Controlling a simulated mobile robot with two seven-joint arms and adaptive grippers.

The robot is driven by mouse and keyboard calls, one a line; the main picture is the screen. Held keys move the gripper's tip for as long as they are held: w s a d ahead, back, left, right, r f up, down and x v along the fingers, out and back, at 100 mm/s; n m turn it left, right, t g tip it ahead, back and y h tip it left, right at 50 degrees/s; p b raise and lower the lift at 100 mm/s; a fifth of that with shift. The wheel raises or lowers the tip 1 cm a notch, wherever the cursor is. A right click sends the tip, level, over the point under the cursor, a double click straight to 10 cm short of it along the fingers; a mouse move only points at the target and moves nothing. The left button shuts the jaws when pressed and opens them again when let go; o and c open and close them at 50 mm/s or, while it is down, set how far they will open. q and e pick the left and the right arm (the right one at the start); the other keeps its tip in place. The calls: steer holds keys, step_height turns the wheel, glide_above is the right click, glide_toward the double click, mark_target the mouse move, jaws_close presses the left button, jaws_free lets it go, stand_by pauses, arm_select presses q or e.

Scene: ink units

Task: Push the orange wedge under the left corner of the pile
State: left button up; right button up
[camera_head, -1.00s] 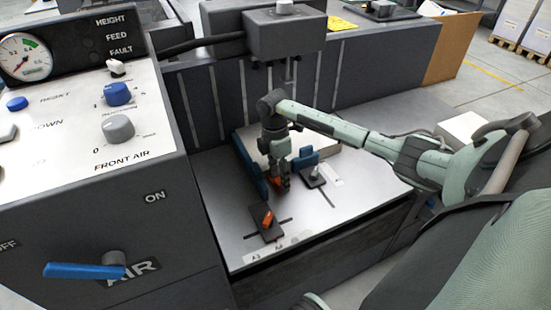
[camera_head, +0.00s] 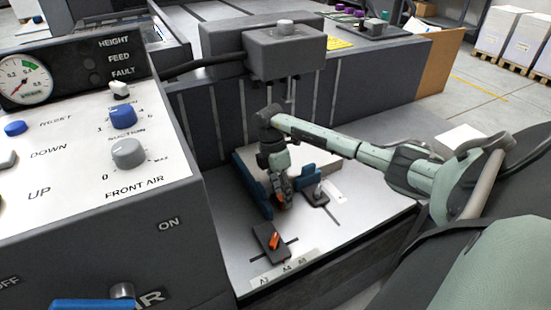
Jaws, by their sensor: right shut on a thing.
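My right gripper (camera_head: 281,199) points down at the front of the pile, in the gap between two blue guides. It is shut on the orange wedge (camera_head: 284,206), of which only a small part shows below the fingers. The pile (camera_head: 312,160) is a low pale stack on the feed table; my gripper and wrist hide its front left corner. I cannot tell whether the wedge touches the pile. My left gripper is not in view.
A blue guide (camera_head: 254,184) stands left of my gripper. A dark block with an orange lever (camera_head: 274,241) sits in front, and a dark block with a pale lever (camera_head: 318,194) sits to the right. The grey feeder head (camera_head: 285,47) overhangs the back. The control panel (camera_head: 85,150) borders the left.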

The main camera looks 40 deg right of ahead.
mark_target(269, 179)
steer(key=w+t, duration=0.1)
steer(key=w, duration=0.1)
steer(key=w+d+t, duration=0.1)
steer(key=w, duration=0.2)
steer(key=shift+w+d+r+t, duration=0.1)
steer(key=shift+w+d+t, duration=0.1)
steer(key=shift+w+t, duration=0.1)
steer(key=o, duration=1.1)
steer(key=shift+o, duration=1.2)
steer(key=shift+w+f, duration=0.2)
steer(key=shift+f, duration=0.35)
steer(key=shift+a+r, duration=0.3)
steer(key=shift+r, duration=0.1)
steer(key=r, duration=0.5)
steer(key=shift+s+d+r, duration=0.25)
steer(key=shift+s+r, duration=0.25)
steer(key=shift+r, duration=0.55)
